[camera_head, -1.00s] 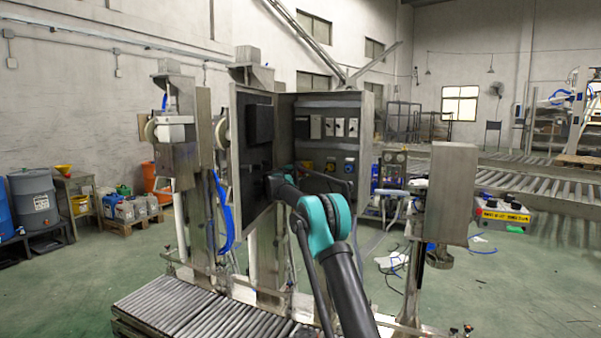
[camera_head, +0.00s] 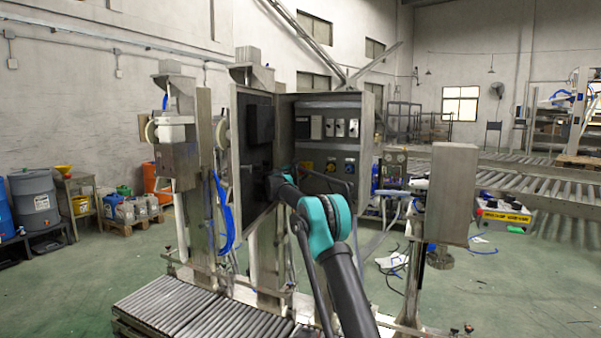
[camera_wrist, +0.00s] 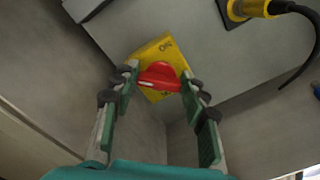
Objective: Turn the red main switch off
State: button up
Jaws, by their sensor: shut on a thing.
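The red main switch (camera_wrist: 160,75) is a red knob on a yellow plate (camera_wrist: 152,46), seen in the wrist view. The plate is fixed on a grey panel and carries lettering near its upper corner. My gripper (camera_wrist: 162,82) has one finger on each side of the red knob, with the fingertips closed on it. In the head view my arm reaches into the open electrical cabinet (camera_head: 238,190). There my gripper and the red knob are hidden behind the arm.
A yellow connector with a black cable (camera_wrist: 247,8) sits beside the switch plate. A roller conveyor (camera_head: 165,305) stands in front of the cabinet, and a metal box on a post (camera_head: 452,195) stands to the right.

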jog(key=o, duration=1.2)
jog(key=shift+c, duration=0.2)
jog(key=v, duration=1.2)
jog(key=shift+f, duration=0.1)
